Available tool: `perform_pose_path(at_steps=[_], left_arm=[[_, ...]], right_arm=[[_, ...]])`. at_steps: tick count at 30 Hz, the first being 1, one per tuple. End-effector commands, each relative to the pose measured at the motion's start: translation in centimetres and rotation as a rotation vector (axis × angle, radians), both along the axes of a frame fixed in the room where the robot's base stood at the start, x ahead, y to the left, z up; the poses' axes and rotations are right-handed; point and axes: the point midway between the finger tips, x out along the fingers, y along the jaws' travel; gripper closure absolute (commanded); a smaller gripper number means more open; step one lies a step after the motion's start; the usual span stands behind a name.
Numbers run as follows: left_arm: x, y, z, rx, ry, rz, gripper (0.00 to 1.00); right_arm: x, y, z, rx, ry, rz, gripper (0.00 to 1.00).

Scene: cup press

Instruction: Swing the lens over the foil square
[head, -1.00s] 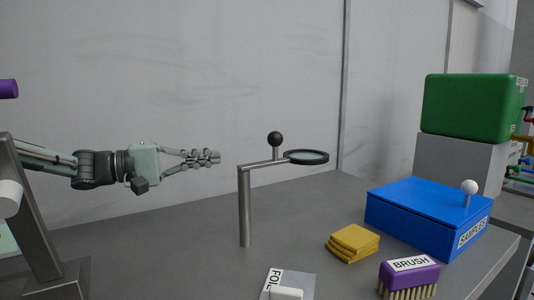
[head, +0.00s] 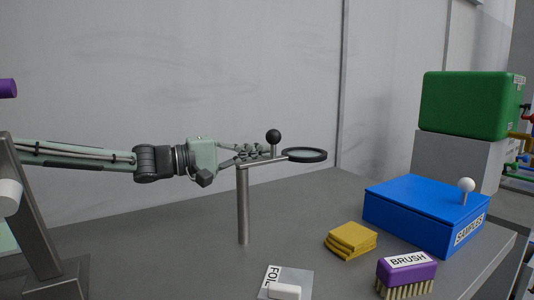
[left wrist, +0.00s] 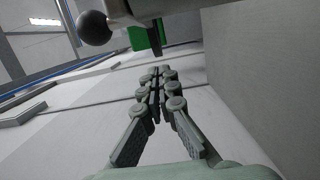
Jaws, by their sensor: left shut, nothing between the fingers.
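The lens (head: 305,155), a dark ring around clear glass, sits on a swing arm (head: 262,161) atop a grey metal post (head: 243,205). A black ball knob (head: 274,136) stands up from the arm. The knob also shows at the upper left in the left wrist view (left wrist: 94,27). The foil square (head: 299,277), with a white block on it and a label reading "FOIL", lies at the bottom edge, partly cut off. My left gripper (head: 266,150) is shut and empty beside the knob, at the arm's height; I cannot tell whether it touches. My right gripper is not in view.
A yellow folded cloth (head: 351,240) and a purple brush (head: 407,272) lie right of the foil. A blue samples box (head: 420,210) with a white knob stands behind them. A green case (head: 470,105) rests on a grey block at the right. The table behind the post is clear.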

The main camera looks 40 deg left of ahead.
Motion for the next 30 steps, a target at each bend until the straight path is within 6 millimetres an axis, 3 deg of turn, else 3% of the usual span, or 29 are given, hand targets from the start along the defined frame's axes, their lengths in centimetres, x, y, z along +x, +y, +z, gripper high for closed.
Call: perform_pose_path(at_steps=[7, 23, 30], left_arm=[[0.5, -2.0, 0.0, 0.000, -0.001, 0.000, 1.00], [0.5, -2.2, 0.0, 0.002, 0.001, -0.014, 1.00], [0.7, -2.5, -0.1, 0.002, 0.005, -0.100, 1.00]], right_arm=[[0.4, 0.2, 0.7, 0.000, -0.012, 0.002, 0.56], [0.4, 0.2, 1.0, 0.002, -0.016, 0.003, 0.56], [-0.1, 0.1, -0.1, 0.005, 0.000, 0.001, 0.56]])
